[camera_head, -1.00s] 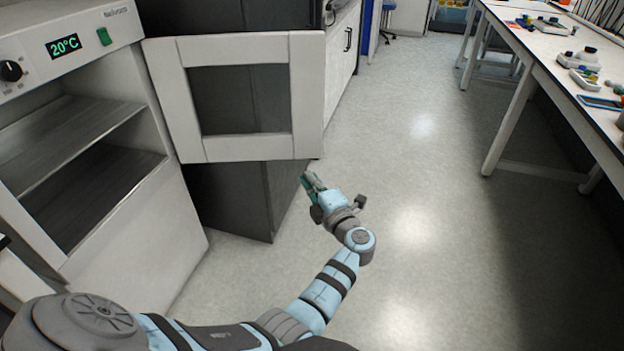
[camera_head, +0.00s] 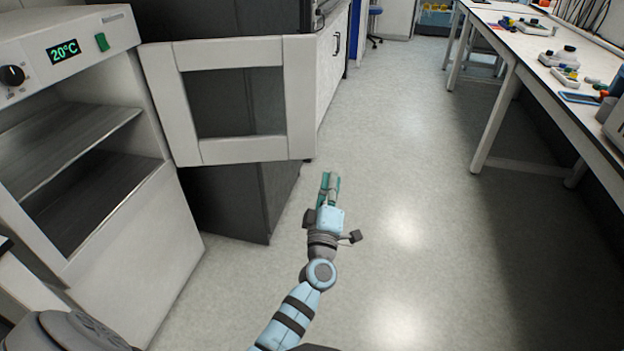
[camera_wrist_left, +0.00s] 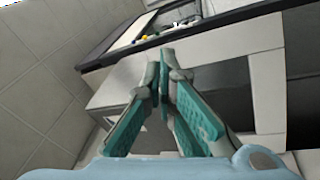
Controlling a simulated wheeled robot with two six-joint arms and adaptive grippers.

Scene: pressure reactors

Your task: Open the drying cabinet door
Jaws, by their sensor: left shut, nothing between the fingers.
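The drying cabinet (camera_head: 150,245) stands at the left in the head view, with a 20°C display and metal shelves showing inside. Its white-framed door (camera_head: 300,95) with a grey window stands wide open, swung out to the right of the cabinet. My left gripper (camera_head: 329,180) is just right of and below the door's lower right corner, apart from it in the picture. Its teal fingers are shut and empty. In the left wrist view the fingertips (camera_wrist_left: 165,62) meet, with nothing between them. My right gripper is not in view.
A dark cabinet (camera_head: 230,205) stands behind the open door. A long white bench (camera_head: 530,75) with lab items runs along the right. The floor (camera_head: 410,200) between them is clear. A blue stool (camera_head: 375,12) stands far back.

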